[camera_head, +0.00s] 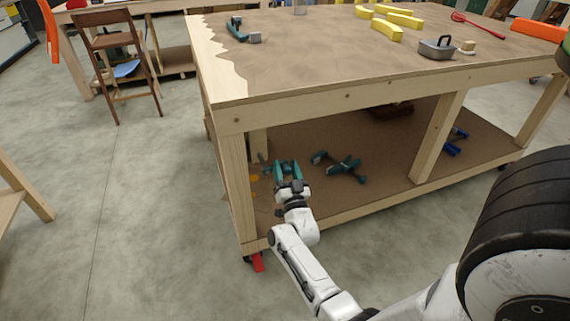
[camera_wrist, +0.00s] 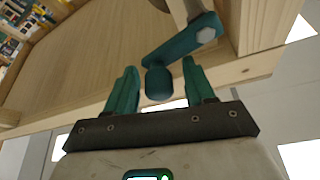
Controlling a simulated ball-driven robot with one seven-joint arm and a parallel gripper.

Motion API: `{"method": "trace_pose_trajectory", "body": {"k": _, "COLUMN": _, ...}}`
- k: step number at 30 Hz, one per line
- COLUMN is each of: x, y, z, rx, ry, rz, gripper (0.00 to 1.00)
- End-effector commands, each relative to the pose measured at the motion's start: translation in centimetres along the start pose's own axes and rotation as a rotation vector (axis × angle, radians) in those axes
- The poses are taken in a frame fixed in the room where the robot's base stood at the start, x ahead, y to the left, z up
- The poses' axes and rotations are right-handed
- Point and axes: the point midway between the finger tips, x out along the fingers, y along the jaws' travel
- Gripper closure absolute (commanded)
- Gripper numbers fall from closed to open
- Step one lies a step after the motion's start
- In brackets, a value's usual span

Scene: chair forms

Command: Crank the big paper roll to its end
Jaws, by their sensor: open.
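In the wrist view a teal crank arm (camera_wrist: 182,42) with a pale hex bolt shows just ahead of my gripper (camera_wrist: 159,68). Its rounded teal handle (camera_wrist: 158,84) appears between my two green fingers, with gaps on both sides. My gripper is open, and I cannot tell how deep the handle sits between the fingers. Part of a pale rounded piece shows above the crank, cut off by the frame; I cannot tell whether it is the paper roll. In the head view my gripper (camera_head: 284,166) is at the left end of the workbench, below the top.
The wooden workbench (camera_head: 300,101) has brown paper with a torn left edge on top. Teal clamps (camera_head: 341,166) lie on its lower shelf. A bench leg (camera_head: 237,185) stands close left of my gripper. Yellow blocks (camera_head: 388,30) lie on top.

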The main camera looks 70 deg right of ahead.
Motion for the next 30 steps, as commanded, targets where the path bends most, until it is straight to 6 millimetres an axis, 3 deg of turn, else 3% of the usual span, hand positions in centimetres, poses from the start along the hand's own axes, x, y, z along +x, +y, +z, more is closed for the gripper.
{"method": "trace_pose_trajectory", "body": {"k": 6, "x": -4.3, "y": 0.0, "z": -0.1, "rx": -0.001, "ry": -0.004, "rz": -0.002, "gripper": 0.46}}
{"method": "trace_pose_trajectory", "body": {"k": 13, "x": -7.9, "y": 0.1, "z": 0.0, "rx": -0.002, "ry": -0.003, "rz": 0.0, "gripper": 0.46}}
{"method": "trace_pose_trajectory", "body": {"k": 18, "x": -9.0, "y": 0.1, "z": 0.0, "rx": -0.001, "ry": -0.001, "rz": 0.001, "gripper": 0.46}}
{"method": "trace_pose_trajectory", "body": {"k": 30, "x": -9.1, "y": 0.1, "z": 0.0, "rx": -0.001, "ry": -0.001, "rz": 0.001, "gripper": 0.46}}
